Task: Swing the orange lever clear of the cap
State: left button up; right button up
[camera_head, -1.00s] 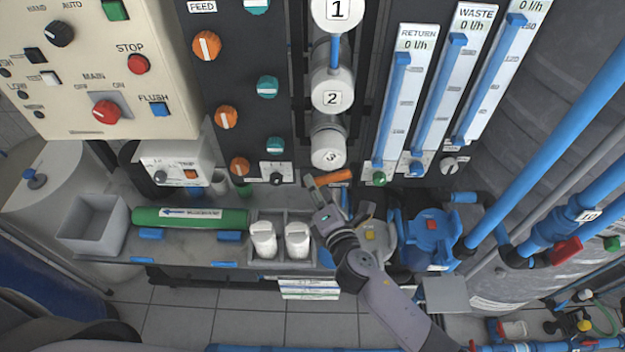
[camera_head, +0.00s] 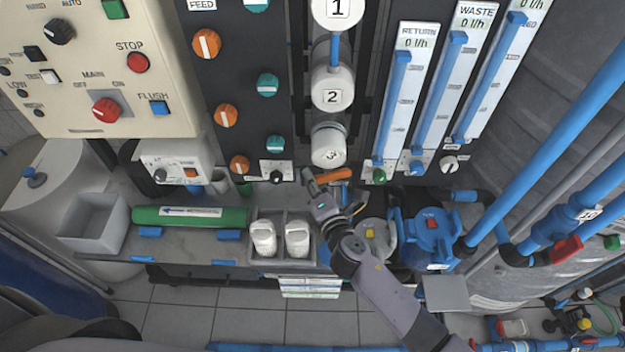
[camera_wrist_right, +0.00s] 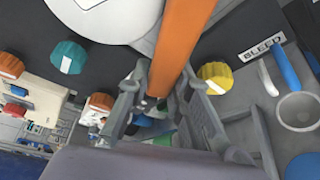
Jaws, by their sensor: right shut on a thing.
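The orange lever (camera_head: 334,174) sits just below the white end cap marked 3 (camera_head: 328,152) in the head view, pointing to the right. In the right wrist view the lever (camera_wrist_right: 182,40) runs down between the fingers, with part of a white round face (camera_wrist_right: 108,14) beside it at the upper left. My right gripper (camera_head: 322,186) is shut on the lever, reaching up to it from below. In the wrist view the gripper (camera_wrist_right: 163,92) has one finger on each side of the lever. The lever's pivot is hidden. My left gripper is not in view.
White cap 2 (camera_head: 331,93) is above cap 3. The return flow meter (camera_head: 398,110) stands to the right. Two white bottles (camera_head: 264,238) sit in a grey holder to the left of my arm. A blue housing (camera_head: 431,235) stands close on the right.

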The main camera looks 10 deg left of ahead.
grip_shut()
jog(key=shift+f, duration=0.1)
jog(key=m+b, duration=0.2)
jog(key=b, duration=0.1)
jog(key=r+m+t+y+b, duration=0.1)
jog(key=m+b, duration=0.1)
jog(key=b, duration=0.1)
jog(key=shift+a+b, duration=0.2)
jog(key=shift+b, duration=0.15)
jog(key=shift+r+m+b, duration=0.2)
jog(key=shift+m+b, duration=0.1)
jog(key=shift+r+y, duration=0.3)
jog(key=shift+r, duration=0.05)
jog(key=o, duration=0.7)
grip_release()
